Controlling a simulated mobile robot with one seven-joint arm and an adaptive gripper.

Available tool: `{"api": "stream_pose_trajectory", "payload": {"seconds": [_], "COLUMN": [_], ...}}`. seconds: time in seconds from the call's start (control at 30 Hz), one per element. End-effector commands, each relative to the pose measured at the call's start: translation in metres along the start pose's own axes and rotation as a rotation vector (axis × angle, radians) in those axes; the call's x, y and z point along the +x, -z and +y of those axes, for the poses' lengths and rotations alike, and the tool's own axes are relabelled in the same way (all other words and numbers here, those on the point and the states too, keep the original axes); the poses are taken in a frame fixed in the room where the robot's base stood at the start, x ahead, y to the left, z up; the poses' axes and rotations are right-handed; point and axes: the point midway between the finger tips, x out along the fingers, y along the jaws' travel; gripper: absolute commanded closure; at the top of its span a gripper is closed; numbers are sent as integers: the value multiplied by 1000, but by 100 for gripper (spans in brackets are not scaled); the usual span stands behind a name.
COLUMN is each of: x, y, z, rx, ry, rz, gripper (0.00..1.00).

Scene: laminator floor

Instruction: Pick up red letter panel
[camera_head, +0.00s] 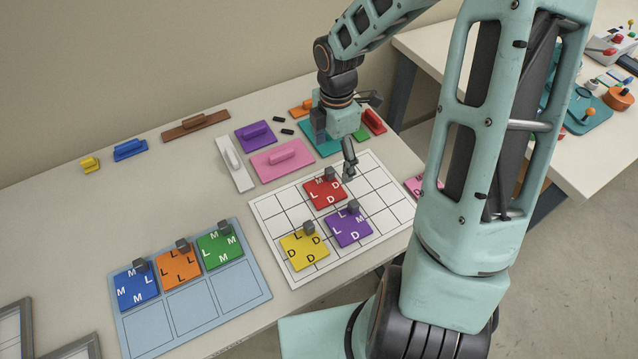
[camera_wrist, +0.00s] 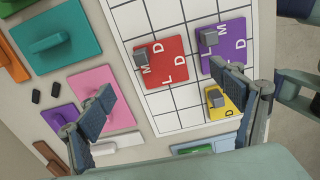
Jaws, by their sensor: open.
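The red letter panel (camera_head: 321,195) lies flat on the white grid board (camera_head: 270,213), with white letters and a small grey block knob on its top. It also shows in the wrist view (camera_wrist: 166,70), ahead of and between the fingers. My gripper (camera_head: 353,140) is open and empty, above the back edge of the grid board, behind and right of the red panel and apart from it. In the wrist view the two fingers (camera_wrist: 172,104) are spread wide. A purple panel (camera_head: 352,231) and a yellow panel (camera_head: 303,252) lie on the grid near it.
A blue tray (camera_head: 208,313) holds blue, orange and green letter panels at the front left. Pink, purple and teal pieces with handles lie behind the grid. A pink panel (camera_head: 413,187) shows partly behind my arm.

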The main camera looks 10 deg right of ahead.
Motion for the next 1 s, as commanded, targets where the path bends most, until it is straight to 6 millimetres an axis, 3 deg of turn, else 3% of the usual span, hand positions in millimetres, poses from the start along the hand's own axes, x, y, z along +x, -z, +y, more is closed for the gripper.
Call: {"api": "stream_pose_trajectory", "payload": {"seconds": [0.2,0.47,0.7,1.0], "x": [37,58,92,103], "y": [1,0,-2,-3], "z": [-1,0,0,0], "rx": [-1,0,1,3], "ry": [4,2,3,0], "rz": [3,2,3,1], "gripper": [15,15,15,15]}}
